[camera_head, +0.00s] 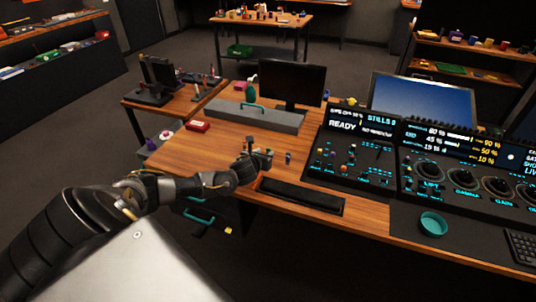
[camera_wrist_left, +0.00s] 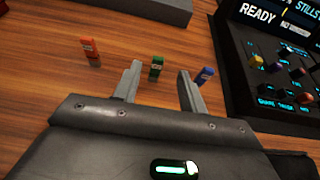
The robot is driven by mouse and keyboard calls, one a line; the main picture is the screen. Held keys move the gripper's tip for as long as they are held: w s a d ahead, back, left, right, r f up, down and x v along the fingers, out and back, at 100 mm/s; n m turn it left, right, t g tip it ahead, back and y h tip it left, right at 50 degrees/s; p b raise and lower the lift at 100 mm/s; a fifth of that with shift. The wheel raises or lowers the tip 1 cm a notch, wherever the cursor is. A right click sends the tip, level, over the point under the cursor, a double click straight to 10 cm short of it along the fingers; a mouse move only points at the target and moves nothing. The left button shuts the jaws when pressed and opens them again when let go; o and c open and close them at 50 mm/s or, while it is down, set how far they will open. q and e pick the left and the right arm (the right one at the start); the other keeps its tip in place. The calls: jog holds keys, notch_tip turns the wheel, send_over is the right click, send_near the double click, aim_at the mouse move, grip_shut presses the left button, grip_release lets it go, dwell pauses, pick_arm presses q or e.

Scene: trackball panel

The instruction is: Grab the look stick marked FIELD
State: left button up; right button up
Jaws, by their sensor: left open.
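Three small upright sticks stand on the wooden desk: an orange one (camera_wrist_left: 89,47), a green one (camera_wrist_left: 157,66) and a blue one (camera_wrist_left: 205,76). Each carries a small pale label, too small to read, so I cannot tell which is marked FIELD. My left gripper (camera_wrist_left: 160,70) is open. In the left wrist view the green stick appears in the gap between its fingertips, with no visible contact. The blue stick is just outside the right finger, and the orange stick is off to the left. In the head view my left gripper (camera_head: 262,155) is low over the desk, and the blue stick (camera_head: 288,157) is to its right.
The control panel (camera_head: 345,165) with lit screens and knobs stands to the right. A black pad (camera_head: 300,196) lies along the desk's front edge. A long grey box (camera_head: 255,117) and a monitor (camera_head: 291,82) are behind. A teal ring-shaped dish (camera_head: 433,222) is farther right.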

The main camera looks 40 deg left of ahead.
aim_at(268, 149)
pick_arm(q)
jog(key=shift+x, duration=2.1)
jog(key=shift+s+a, duration=0.1)
grip_shut()
